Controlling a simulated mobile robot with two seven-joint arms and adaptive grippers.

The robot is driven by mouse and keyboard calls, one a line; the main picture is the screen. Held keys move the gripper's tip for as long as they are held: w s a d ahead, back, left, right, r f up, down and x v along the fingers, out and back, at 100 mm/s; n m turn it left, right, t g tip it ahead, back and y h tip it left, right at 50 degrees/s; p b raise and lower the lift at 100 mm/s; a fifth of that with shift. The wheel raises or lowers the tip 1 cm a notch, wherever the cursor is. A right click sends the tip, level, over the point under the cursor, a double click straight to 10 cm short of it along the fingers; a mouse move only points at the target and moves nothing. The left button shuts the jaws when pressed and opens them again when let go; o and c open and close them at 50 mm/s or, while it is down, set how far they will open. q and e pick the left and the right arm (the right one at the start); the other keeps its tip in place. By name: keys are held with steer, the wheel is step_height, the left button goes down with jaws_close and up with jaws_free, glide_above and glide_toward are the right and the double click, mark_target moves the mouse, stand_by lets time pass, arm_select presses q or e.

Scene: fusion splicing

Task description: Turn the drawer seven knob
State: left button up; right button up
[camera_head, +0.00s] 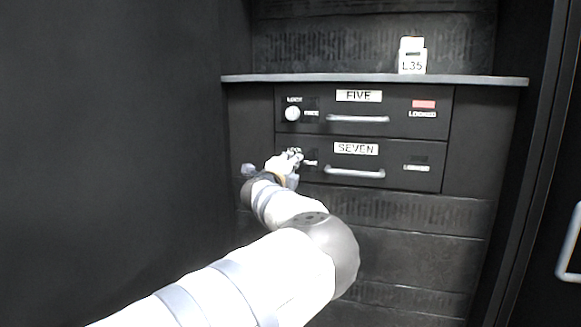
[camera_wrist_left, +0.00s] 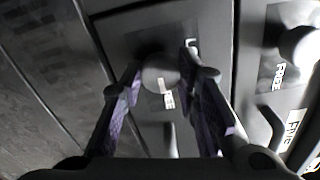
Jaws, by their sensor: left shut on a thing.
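The drawer marked SEVEN (camera_head: 398,178) is the lower of two dark drawers. It has a pale handle (camera_head: 354,172), and the window above its LOCKED label is dark. My left gripper (camera_head: 292,158) is at the left of this drawer and hides its knob in the head view. In the left wrist view, the round grey drawer seven knob (camera_wrist_left: 158,74) sits between the two fingertips of my left gripper (camera_wrist_left: 163,80), which is shut on it. A label reading FREE lies just below the knob there. My right gripper is not in view.
The drawer marked FIVE (camera_head: 390,126) is just above, with its own white knob (camera_head: 292,114) and a red window (camera_head: 423,104) over LOCKED. A white block marked L35 (camera_head: 412,58) stands on the shelf (camera_head: 340,78). Dark cabinet walls close in both sides.

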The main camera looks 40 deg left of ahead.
arm_select(q)
steer(key=o, duration=1.2)
steer(key=v, duration=1.2)
